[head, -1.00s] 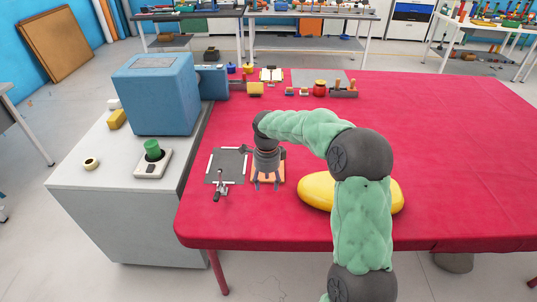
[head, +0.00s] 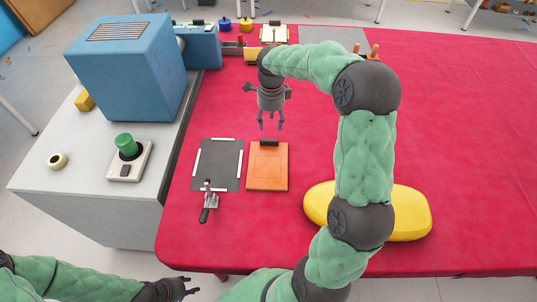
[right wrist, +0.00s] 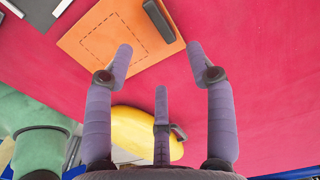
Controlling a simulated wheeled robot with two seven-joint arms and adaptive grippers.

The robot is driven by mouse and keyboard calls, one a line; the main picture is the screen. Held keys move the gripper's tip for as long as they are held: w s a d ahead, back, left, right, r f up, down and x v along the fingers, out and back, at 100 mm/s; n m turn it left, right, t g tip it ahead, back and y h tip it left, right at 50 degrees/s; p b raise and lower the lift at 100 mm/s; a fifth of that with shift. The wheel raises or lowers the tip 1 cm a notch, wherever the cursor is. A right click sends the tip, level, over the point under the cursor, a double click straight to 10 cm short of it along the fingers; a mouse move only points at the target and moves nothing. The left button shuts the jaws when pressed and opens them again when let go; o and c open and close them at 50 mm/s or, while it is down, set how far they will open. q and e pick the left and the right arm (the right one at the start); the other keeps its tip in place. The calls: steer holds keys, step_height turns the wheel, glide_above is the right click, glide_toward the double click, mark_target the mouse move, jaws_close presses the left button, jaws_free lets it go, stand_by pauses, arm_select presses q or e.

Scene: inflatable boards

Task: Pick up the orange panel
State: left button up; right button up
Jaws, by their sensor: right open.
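The orange panel (head: 267,172) lies flat on the red table, with a dark block-like handle (head: 270,142) at its far edge. The right wrist view also shows the panel (right wrist: 108,42) and its handle (right wrist: 159,20), with a dashed outline on the panel's face. My right gripper (head: 269,124) is open and empty, apart from the panel, appearing just beyond its handle in the head view. Its spread fingers (right wrist: 160,62) show in the right wrist view with nothing between them. My left gripper (head: 190,286) is low at the left, off the table's front edge; its jaw opening is unclear.
A dark plate with white edge strips (head: 218,165) and a toggle clamp (head: 208,202) sit left of the panel. A yellow oval object (head: 405,212) lies right, partly behind my right arm. A blue machine (head: 128,70) stands left. The table's right side is clear.

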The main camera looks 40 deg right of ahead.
steer(key=b, duration=0.2)
glide_above(269, 141)
steer(key=f, duration=0.5)
steer(key=shift+s+d+f, duration=0.1)
steer(key=shift+s+d, duration=0.05)
steer(key=shift+s, duration=0.05)
steer(key=f, duration=0.1)
steer(key=f+b, duration=0.1)
steer(key=f, duration=0.3)
steer(key=shift+w+b, duration=0.25)
steer(key=shift+b, duration=0.15)
steer(key=shift+r, duration=0.1)
jaws_close()
